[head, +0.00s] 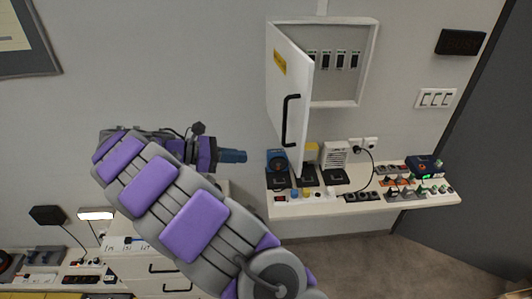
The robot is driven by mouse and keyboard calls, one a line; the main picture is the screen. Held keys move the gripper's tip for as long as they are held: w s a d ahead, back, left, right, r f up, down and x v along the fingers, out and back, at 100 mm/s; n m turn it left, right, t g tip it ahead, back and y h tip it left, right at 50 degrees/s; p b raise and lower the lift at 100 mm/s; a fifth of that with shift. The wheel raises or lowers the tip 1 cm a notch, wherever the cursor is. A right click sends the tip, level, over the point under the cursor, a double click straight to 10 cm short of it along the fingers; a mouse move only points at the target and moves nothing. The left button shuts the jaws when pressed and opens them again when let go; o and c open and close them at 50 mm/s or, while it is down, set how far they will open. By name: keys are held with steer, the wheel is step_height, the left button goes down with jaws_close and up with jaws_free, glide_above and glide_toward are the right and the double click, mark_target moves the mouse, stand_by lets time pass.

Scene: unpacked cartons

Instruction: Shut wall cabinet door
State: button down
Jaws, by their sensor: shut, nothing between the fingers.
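The white wall cabinet (368,60) is mounted on the grey wall, right of centre in the head view. Its white door (287,85) is hinged on the left and stands open, swung out from the wall. The door carries a black handle (290,120) and a yellow label. Several dark switches show inside the cabinet. My gripper (240,156) is shut and empty, pointing right. It is left of the door and a little below its middle, with a gap between them in the picture. How far each is from the camera is hard to tell.
A white shelf (425,202) with several small devices runs below the cabinet. A blue device (277,161) stands near the door's lower edge. A black panel (460,42) and a switch plate (436,98) are on the wall at right. The wall above my gripper is bare.

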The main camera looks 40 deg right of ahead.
mark_target(294, 158)
steer(key=x, duration=0.4)
steer(key=b+x, duration=0.1)
steer(key=x, duration=0.7)
steer(key=shift+s+d+r+b, duration=0.15)
steer(key=shift+d+r+b, duration=0.15)
steer(key=shift+d+b, duration=0.15)
steer(key=shift+s+d, duration=0.2)
steer(key=shift+d, duration=0.25)
steer(key=shift+d, duration=0.1)
